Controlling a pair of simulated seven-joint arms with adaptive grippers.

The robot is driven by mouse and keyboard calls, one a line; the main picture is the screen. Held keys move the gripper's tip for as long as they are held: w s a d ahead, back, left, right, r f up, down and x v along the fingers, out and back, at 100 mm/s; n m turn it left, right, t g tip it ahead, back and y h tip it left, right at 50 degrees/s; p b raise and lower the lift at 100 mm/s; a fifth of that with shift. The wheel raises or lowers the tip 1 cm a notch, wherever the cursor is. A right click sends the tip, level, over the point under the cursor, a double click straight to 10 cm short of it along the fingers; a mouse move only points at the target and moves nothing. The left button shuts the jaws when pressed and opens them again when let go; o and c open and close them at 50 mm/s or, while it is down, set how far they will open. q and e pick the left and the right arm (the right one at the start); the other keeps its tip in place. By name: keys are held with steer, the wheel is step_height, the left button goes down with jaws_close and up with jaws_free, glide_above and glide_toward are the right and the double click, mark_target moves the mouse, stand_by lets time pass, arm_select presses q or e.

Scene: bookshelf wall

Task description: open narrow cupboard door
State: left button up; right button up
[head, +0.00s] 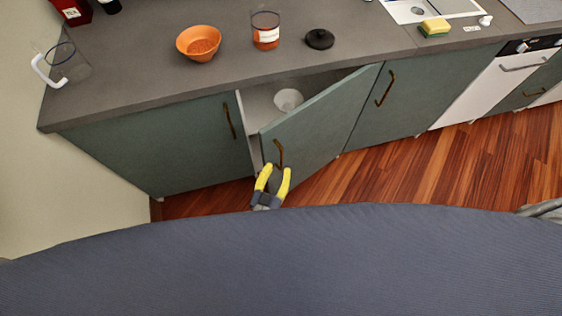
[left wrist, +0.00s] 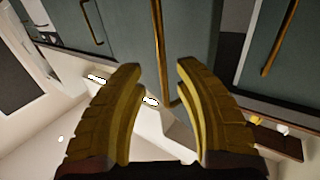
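The narrow green cupboard door (head: 318,132) stands partly open, its left edge swung out from the cabinet and its right edge at the frame. Its dark bronze handle (head: 279,153) is near the free edge. My left gripper (head: 277,168), with yellow fingers, is open at the lower end of this handle. In the left wrist view the handle (left wrist: 159,45) runs between the two spread fingertips, with gaps on both sides. I cannot tell how deep it sits between them.
A white bowl (head: 288,99) sits inside the opened cupboard. Closed green doors (head: 160,144) stand on either side. The grey counter (head: 140,70) above holds an orange bowl (head: 199,43), a jar (head: 266,31) and a black lid (head: 319,39). The wooden floor (head: 400,175) before the cabinets is clear.

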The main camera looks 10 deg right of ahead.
arm_select(q)
steer(key=v, duration=0.8)
